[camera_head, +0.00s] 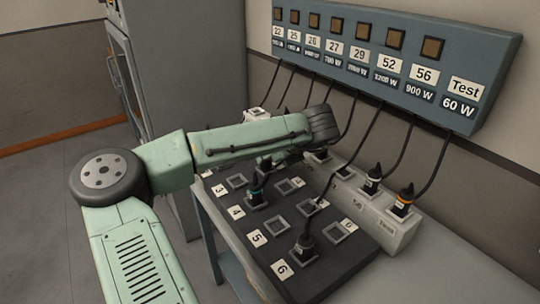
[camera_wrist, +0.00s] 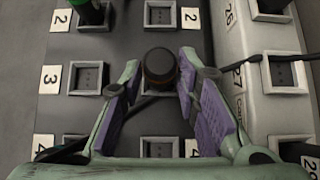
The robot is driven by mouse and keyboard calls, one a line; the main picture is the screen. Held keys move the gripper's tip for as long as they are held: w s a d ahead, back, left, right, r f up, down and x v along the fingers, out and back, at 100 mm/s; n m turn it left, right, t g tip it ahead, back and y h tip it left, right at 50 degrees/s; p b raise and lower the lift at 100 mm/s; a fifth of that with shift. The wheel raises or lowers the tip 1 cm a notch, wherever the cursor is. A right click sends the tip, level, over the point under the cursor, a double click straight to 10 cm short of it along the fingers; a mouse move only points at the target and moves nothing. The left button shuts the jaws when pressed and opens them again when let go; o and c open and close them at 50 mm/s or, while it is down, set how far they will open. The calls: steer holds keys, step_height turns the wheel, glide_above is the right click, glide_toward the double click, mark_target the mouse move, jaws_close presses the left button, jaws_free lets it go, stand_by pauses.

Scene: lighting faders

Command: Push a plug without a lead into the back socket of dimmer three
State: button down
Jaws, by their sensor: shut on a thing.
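My gripper (camera_wrist: 160,60) is shut on a black round plug (camera_wrist: 160,68) with a brownish ring, its purple pads at either side. No lead shows clearly on its top. The plug is over the column of sockets nearer the white strip, between socket two (camera_wrist: 160,14) and socket four (camera_wrist: 160,147). It hides the back socket of dimmer three, so I cannot tell whether it is in it or above it. The empty front socket of dimmer three (camera_wrist: 88,77) is to the left. In the head view, my arm hides most of the gripper and the plug.
On the dark dimmer board (camera_head: 268,258), a teal-ringed plug (camera_head: 256,195) and a black plug (camera_head: 305,246) stand in front sockets. A white socket strip (camera_head: 395,232) holds leaded plugs, including an orange-ringed one (camera_head: 404,198). Black leads hang from the blue-grey wall panel (camera_head: 490,55).

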steer(key=shift+f, duration=0.2)
steer(key=c, duration=1.5)
jaws_free()
steer(key=shift+f, duration=0.1)
steer(key=o, duration=0.4)
steer(key=shift+r, duration=0.2)
